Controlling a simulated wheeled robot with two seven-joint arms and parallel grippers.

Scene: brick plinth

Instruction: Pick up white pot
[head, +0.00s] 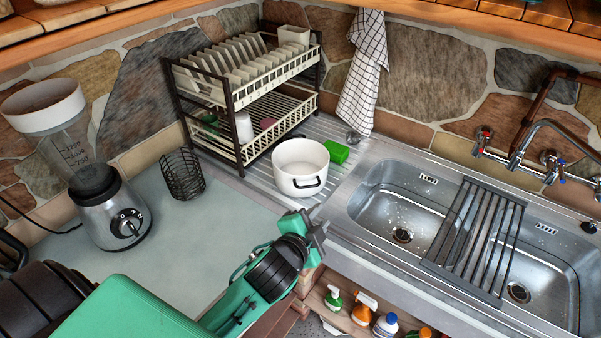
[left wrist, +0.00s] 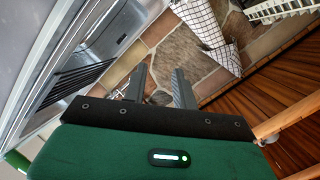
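The white pot (head: 299,167) stands upright on the ribbed steel drainboard left of the sink, with a dark handle on its near side. My left gripper (head: 318,222) is in front of the pot, nearer to me, and apart from it. In the left wrist view my left gripper (left wrist: 160,82) shows two fingers spread apart with nothing between them. The pot is not clearly visible in the left wrist view. My right gripper is in neither view.
A green sponge (head: 337,152) lies right of the pot. A dish rack (head: 250,95) with plates stands behind it. The double sink (head: 400,200) lies to the right. A wire basket (head: 182,174) and blender (head: 105,205) stand left on the mostly clear counter.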

